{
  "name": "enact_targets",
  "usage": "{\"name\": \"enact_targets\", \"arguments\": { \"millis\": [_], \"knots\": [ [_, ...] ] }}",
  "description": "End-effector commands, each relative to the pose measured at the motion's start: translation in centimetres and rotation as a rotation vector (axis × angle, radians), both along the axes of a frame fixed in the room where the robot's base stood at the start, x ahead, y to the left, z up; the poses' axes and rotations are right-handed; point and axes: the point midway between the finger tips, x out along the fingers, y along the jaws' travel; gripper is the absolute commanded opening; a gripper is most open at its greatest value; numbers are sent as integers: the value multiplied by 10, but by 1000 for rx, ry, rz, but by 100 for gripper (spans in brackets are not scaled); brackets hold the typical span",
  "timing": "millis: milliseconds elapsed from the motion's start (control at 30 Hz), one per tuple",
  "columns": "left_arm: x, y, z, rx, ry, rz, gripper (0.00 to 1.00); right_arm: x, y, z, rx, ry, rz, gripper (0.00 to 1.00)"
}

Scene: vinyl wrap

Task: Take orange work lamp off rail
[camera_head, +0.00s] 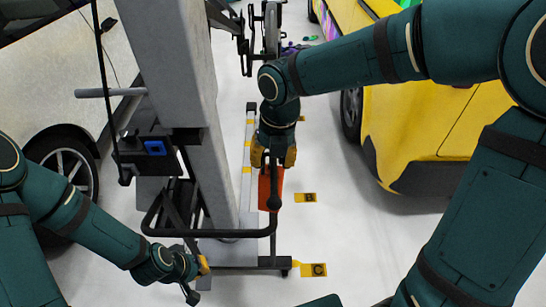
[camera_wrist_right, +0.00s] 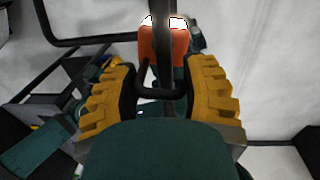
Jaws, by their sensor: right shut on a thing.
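The orange work lamp (camera_head: 264,190) shows below my right gripper (camera_head: 273,158) in the head view, partly hidden behind a dark upright bar. In the right wrist view, the lamp (camera_wrist_right: 152,46) shows its orange body, a bright white top and a black loop between the yellow fingers of my right gripper (camera_wrist_right: 160,95). That gripper is shut on the lamp. The black rail (camera_head: 215,233) of the cart bends up beside the lamp; whether they touch is unclear. My left gripper (camera_head: 195,278) is low at the left, away from the lamp, its fingers partly hidden.
A grey column (camera_head: 178,70) with a dark box (camera_head: 145,160) stands left of the lamp. A yellow car (camera_head: 415,125) is at right, a silver car (camera_head: 65,85) at left. Pale floor (camera_head: 345,235) with yellow markers is clear between the lamp and my right arm.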

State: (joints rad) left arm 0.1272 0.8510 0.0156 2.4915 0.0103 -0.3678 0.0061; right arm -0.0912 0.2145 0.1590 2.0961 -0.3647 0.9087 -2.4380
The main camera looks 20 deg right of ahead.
Motion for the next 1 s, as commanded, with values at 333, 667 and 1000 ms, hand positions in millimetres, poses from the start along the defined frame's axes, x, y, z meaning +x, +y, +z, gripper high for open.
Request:
{"name": "enact_targets", "arguments": {
  "millis": [333,667,1000],
  "knots": [
    [0,0,2,0,0,0,0,9,20,0,1,-1,4,3],
    [0,0,5,0,0,0,0,17,42,-1,5,-2,7,3],
    [0,0,8,0,0,0,0,26,60,0,2,-1,4,3]
  ]
}}
